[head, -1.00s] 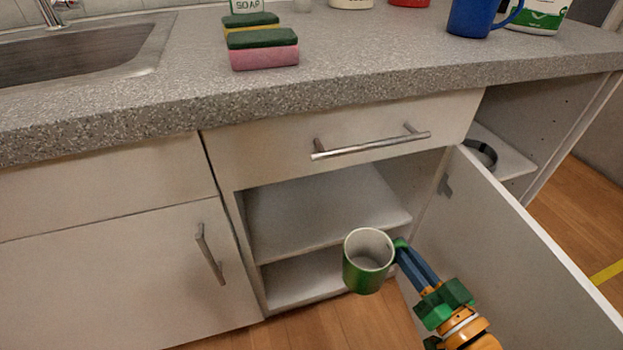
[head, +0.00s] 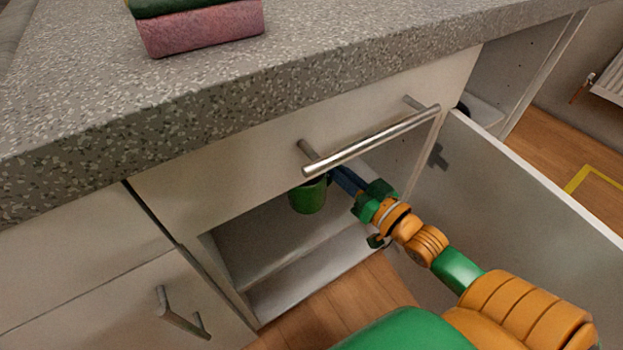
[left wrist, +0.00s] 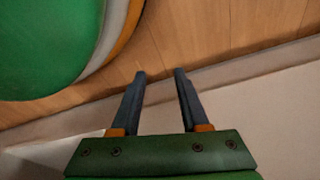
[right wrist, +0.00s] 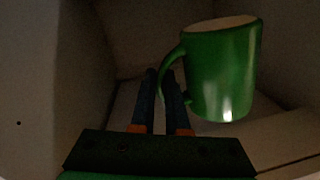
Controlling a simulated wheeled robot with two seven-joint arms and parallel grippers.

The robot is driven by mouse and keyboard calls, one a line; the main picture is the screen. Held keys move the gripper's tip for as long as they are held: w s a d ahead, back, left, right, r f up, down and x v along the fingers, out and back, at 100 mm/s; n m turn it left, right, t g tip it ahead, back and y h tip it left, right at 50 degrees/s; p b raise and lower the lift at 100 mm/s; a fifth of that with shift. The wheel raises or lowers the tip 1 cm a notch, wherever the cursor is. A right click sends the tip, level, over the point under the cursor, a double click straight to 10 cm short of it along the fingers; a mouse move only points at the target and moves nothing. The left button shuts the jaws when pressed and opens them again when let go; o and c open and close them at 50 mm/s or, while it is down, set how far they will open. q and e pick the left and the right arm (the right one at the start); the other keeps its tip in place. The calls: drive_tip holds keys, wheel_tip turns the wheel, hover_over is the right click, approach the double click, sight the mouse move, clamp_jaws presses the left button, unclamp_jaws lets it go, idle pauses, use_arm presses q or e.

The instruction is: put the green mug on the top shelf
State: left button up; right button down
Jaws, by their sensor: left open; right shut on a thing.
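The green mug (head: 308,196) is upright inside the open cabinet, just under the drawer, and the drawer front hides its rim in the head view. My right gripper (head: 343,180) is shut on its handle. In the right wrist view the green mug (right wrist: 222,72) is right of the fingers (right wrist: 160,100), with its handle between them. The top shelf (head: 285,235) is below the mug; I cannot tell whether they touch. My left gripper (left wrist: 160,75) is open and empty above the wooden floor in the left wrist view; it is not in the head view.
The drawer handle (head: 370,142) juts out just above my right gripper. The open cabinet door (head: 520,210) stands to the right of my arm. The lower cabinet floor (head: 310,283) looks empty.

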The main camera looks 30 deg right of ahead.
drive_tip(key=w+f+b, duration=0.1)
drive_tip(key=w+f, duration=0.1)
drive_tip(key=w+d+f+b, duration=0.1)
drive_tip(key=w+f+b, duration=0.1)
drive_tip(key=w+d+f+b, duration=0.1)
drive_tip(key=w+f+b, duration=0.1)
drive_tip(key=f, duration=0.1)
drive_tip(key=shift+w+f, duration=0.1)
drive_tip(key=shift+w, duration=0.05)
wheel_tip(320, 180, down, 2)
drive_tip(key=shift+f+b, duration=0.25)
drive_tip(key=shift+b, duration=0.45)
drive_tip(key=shift+f, duration=0.1)
use_arm(q)
drive_tip(key=w+d+r+t, duration=0.1)
drive_tip(key=w+r, duration=0.2)
drive_tip(key=r, duration=0.4)
drive_tip(key=w+d+r+t, duration=0.1)
drive_tip(key=w+r, duration=0.2)
drive_tip(key=r, duration=0.4)
drive_tip(key=shift+w+r+t+h, duration=0.3)
drive_tip(key=shift+w+h, duration=0.05)
drive_tip(key=shift+h, duration=0.05)
use_arm(e)
drive_tip(key=shift+a, duration=0.1)
use_arm(q)
drive_tip(key=shift+w, duration=0.1)
use_arm(e)
drive_tip(key=c, duration=0.9)
unclamp_jaws()
